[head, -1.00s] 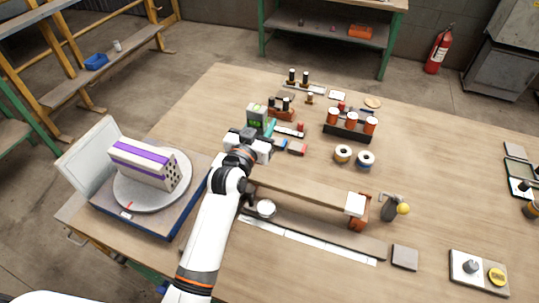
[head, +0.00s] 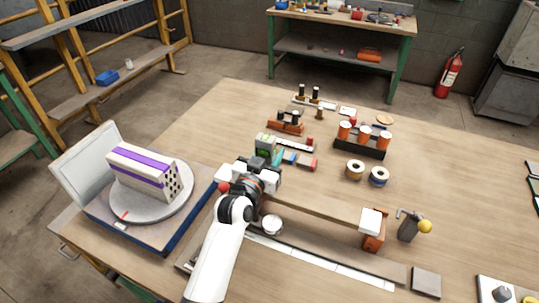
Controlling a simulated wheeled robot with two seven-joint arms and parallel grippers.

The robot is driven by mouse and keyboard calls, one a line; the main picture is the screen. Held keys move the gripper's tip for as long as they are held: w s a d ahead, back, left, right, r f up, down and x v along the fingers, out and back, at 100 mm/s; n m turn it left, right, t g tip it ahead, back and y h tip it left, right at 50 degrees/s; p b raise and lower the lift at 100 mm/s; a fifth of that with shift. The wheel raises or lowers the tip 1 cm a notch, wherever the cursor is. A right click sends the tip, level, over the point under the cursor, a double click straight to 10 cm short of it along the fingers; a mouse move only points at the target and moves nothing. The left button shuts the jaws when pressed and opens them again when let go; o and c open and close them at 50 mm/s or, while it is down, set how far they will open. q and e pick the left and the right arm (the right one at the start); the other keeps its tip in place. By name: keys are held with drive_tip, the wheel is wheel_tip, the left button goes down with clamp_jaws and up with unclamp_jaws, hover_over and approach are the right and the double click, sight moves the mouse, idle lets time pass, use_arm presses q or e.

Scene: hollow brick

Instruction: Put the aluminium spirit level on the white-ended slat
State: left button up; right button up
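The white-ended slat (head: 320,207) lies along the middle of the bench. Its white right end (head: 370,221) rests over an orange-brown block (head: 373,241), and its left part runs behind my arm. My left gripper (head: 250,179) is over the bench near the slat's left end, seen from behind and above; its fingertips and anything between them are hidden. I cannot make out the aluminium spirit level with certainty. My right gripper is not in view.
A turntable (head: 128,208) with a purple-striped block stands left. A pale segmented strip (head: 320,262) lies in front of the slat. A rack of orange-topped jars (head: 363,147), tape rolls (head: 355,169) and a yellow-knobbed tool (head: 409,226) stand right. Free bench lies far right.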

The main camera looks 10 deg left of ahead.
use_arm(q)
drive_tip(key=o, duration=1.1)
drive_tip(key=shift+f, duration=0.15)
drive_tip(key=shift+s+r, duration=0.1)
drive_tip(key=shift+r, duration=0.1)
drive_tip(key=s, duration=0.3)
drive_tip(key=s+a, duration=0.1)
drive_tip(key=s, duration=0.3)
drive_tip(key=s+a+b, duration=0.1)
drive_tip(key=s, duration=0.2)
drive_tip(key=shift+s, duration=0.25)
drive_tip(key=shift+s+a+r, duration=0.1)
drive_tip(key=shift+s+a, duration=0.05)
drive_tip(key=shift+s, duration=0.4)
